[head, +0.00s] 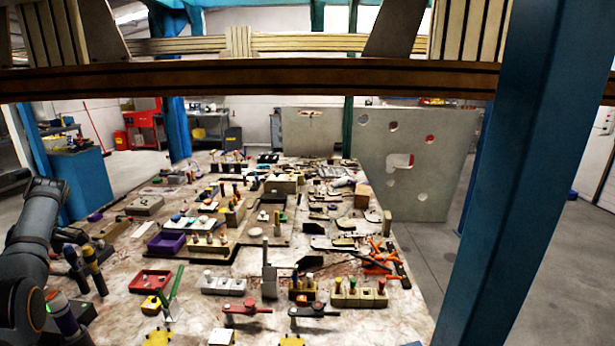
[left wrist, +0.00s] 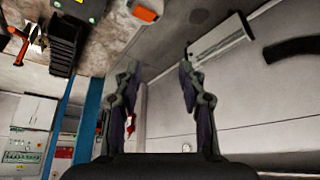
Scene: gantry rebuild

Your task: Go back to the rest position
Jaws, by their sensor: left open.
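My left arm (head: 35,225) shows at the left edge of the head view, beside the near left corner of the workbench. Its gripper is hard to make out there. In the left wrist view my left gripper (left wrist: 158,68) has its two dark fingers spread apart, with nothing between them. The background behind the fingers is pale wall or floor. My right arm and gripper are in neither view.
A cluttered workbench (head: 135,310) with many tools and trays fills the middle. A purple bin (head: 166,243) and red tray (head: 150,281) lie near my left arm.

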